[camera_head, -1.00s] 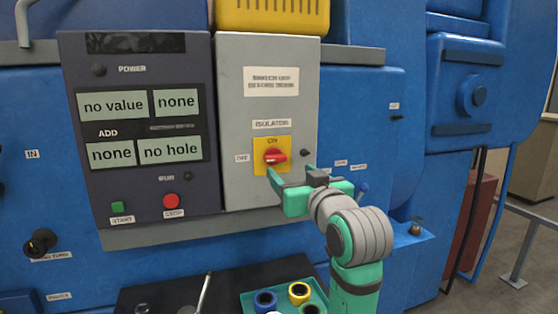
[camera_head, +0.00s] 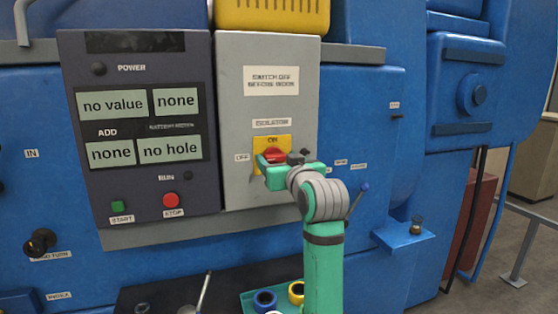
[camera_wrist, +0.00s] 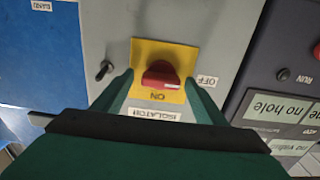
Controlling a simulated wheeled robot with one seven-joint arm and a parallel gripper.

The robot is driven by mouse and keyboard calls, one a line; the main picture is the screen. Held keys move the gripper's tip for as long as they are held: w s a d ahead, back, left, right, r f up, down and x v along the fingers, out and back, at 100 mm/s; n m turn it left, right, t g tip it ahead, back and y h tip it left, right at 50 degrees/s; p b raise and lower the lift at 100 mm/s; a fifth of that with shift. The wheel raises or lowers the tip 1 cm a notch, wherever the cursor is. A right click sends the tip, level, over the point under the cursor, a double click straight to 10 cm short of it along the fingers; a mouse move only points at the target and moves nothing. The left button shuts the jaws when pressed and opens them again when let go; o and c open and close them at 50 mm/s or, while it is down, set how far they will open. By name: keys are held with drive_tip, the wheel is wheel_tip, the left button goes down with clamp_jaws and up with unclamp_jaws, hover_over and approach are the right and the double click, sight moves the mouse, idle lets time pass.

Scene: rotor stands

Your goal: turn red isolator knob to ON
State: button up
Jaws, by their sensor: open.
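The red isolator knob (camera_head: 275,155) sits on a yellow plate (camera_head: 284,141) on the grey isolator box (camera_head: 235,120). ON is printed above it and an OFF label is at its left. In the wrist view the red knob (camera_wrist: 161,76) lies crosswise, its white mark toward the OFF side. My gripper (camera_head: 271,165) is at the knob in the head view, covering its lower part. In the wrist view my gripper's fingers (camera_wrist: 160,88) stand apart, one on each side of the knob, with gaps visible.
A small dark key-like switch (camera_wrist: 104,70) is beside the plate. The dark control panel (camera_head: 140,130) with displays and buttons is to the left. A tray (camera_head: 250,300) with coloured rings is below.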

drive_tip(key=shift+s+a, duration=0.1)
drive_tip(key=shift+a, duration=0.05)
drive_tip(key=c, duration=1.1)
drive_tip(key=shift+o, duration=0.2)
drive_tip(key=shift+m, duration=0.3)
drive_tip(key=m, duration=0.3)
drive_tip(key=shift+m, duration=0.3)
drive_tip(key=m, duration=0.4)
drive_tip(key=shift+m, duration=0.3)
drive_tip(key=m, duration=0.4)
drive_tip(key=shift+m, duration=0.3)
drive_tip(key=shift+d+m, duration=0.2)
drive_tip(key=shift+m, duration=2)
